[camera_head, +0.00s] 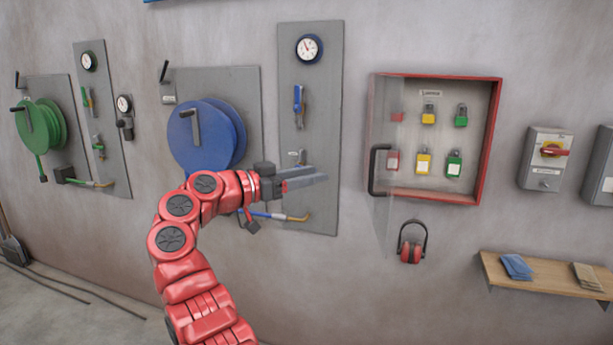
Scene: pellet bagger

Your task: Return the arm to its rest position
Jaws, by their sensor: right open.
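My right arm, red and jointed, rises from the bottom of the head view and bends to the right. Its right gripper (320,178) is open, points right, and shows nothing between its fingers. It appears in front of the tall grey panel (310,120), between the blue hose reel (205,135) and the red-framed lockout cabinet (437,180). I cannot tell how far it is from the wall. My left gripper is not in view.
The cabinet's clear door stands open with its dark handle (377,170); coloured padlocks hang inside. Red ear defenders (411,250) hang below. A wooden shelf (550,277) juts out at right. A green hose reel (42,127) is at left. Dark rods lie on the floor.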

